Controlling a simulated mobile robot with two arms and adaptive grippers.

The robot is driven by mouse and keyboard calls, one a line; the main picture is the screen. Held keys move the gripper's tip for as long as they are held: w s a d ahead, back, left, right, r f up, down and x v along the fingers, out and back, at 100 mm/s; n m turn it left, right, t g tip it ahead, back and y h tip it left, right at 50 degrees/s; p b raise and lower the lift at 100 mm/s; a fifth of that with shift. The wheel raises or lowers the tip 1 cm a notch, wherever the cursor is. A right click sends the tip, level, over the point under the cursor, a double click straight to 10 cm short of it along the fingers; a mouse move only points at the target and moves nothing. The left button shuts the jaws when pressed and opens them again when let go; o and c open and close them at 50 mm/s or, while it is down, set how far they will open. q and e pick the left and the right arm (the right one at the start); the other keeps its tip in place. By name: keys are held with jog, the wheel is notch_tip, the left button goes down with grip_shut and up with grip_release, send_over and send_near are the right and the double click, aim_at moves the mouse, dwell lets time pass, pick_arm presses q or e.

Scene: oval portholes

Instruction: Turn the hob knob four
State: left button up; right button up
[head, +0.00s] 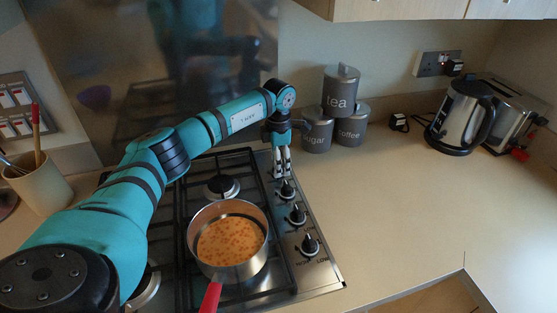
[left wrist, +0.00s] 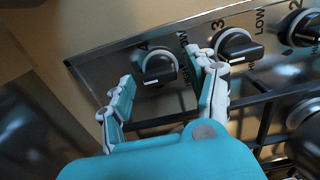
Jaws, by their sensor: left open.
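Hob knob four (left wrist: 158,67), black with a silver rim, shows in the left wrist view on the steel panel beside its number 4. My left gripper (left wrist: 160,74) is open, one finger to the left of this knob and the other to its right, between it and knob three (left wrist: 235,47). In the head view my left gripper (head: 281,166) points down at the far end of the knob row and hides knob four. My right gripper is not in view.
More knobs (head: 297,214) run toward the front of the hob. A saucepan of orange food (head: 228,238) with a red handle stands on the hob beside them. Tea, sugar and coffee canisters (head: 341,92) stand behind. A kettle (head: 462,115) stands right; the worktop between is clear.

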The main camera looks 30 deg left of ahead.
pick_arm(q)
jog(key=shift+c, duration=0.9)
jog(key=c, duration=1)
jog(key=shift+n, duration=0.3)
jog(key=n, duration=0.6)
jog(key=shift+r, duration=0.1)
jog(key=n, duration=0.3)
jog(key=shift+n+p, duration=0.3)
jog(key=shift+p, duration=0.1)
jog(key=shift+n+p, duration=0.3)
jog(key=shift+n, duration=1.7)
